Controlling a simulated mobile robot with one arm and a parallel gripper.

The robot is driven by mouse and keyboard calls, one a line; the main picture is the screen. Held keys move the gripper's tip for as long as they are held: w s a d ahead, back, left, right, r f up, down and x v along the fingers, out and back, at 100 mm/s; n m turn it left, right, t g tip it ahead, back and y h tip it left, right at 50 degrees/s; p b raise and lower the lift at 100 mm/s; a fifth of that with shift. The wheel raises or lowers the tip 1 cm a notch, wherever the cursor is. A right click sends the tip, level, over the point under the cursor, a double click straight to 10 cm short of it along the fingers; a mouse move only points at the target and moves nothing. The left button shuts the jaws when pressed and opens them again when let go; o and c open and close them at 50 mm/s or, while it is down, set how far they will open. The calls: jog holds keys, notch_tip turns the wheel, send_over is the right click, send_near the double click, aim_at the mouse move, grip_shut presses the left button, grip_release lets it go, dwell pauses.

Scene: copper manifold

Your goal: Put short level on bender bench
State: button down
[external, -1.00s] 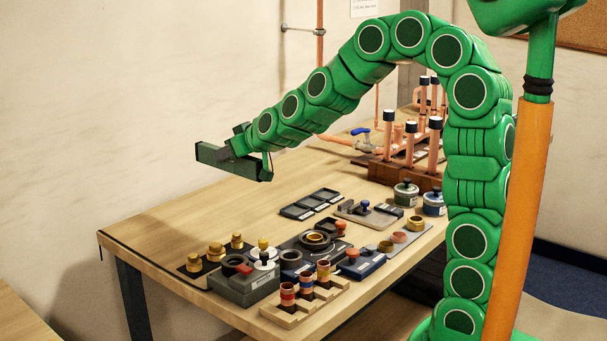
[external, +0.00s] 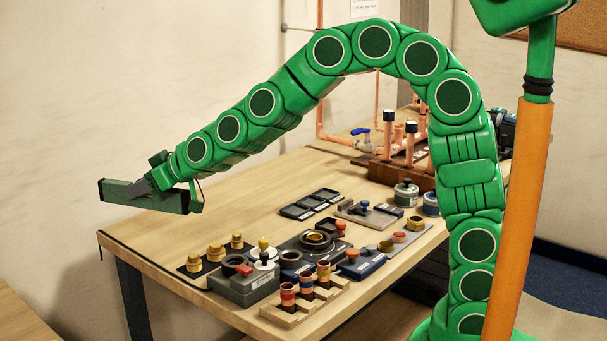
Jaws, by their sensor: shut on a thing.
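The short level is a dark green bar (external: 120,191). My gripper (external: 145,188) is shut on it near its middle and holds it in the air, roughly level. It is at the left, seen above and beyond the left end of the wooden workbench (external: 150,228). The far side of the bar and part of the jaws are hidden. A second wooden top (external: 22,318) shows only its corner at the lower left; I cannot tell from this view which one is the bender bench.
The workbench's front holds brass fittings (external: 216,252), a grey block (external: 245,284), a stepped wooden holder (external: 300,306) and dark trays (external: 311,203). Copper pipes on a wooden stand (external: 388,170) are at the back right. The bench's left rear is clear.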

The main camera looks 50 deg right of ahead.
jog(key=s+a+n+g+y, duration=0.15)
jog(key=s+a, duration=0.45)
jog(key=a, duration=0.7)
jog(key=s+a+n+g+y, duration=0.1)
jog(key=s+a+n+y, duration=0.35)
jog(key=a, duration=0.95)
jog(key=s+a+n+g, duration=0.3)
jog(key=s+a+g, duration=0.1)
jog(key=s+a, duration=1.65)
jog(key=shift+y, duration=0.3)
jog(key=shift+s+d+f, duration=0.25)
jog(key=shift+d+f, duration=0.1)
jog(key=shift+f, duration=2.65)
jog(key=shift+s+d+f, duration=0.2)
jog(key=shift+d+f, duration=0.2)
jog(key=shift+f, duration=2.6)
jog(key=shift+s+d+f, duration=0.25)
jog(key=shift+d+f, duration=0.1)
jog(key=shift+f, duration=2.65)
jog(key=shift+f, duration=0.55)
jog(key=c, duration=0.8)
grip_release()
jog(key=shift+v, duration=3.9)
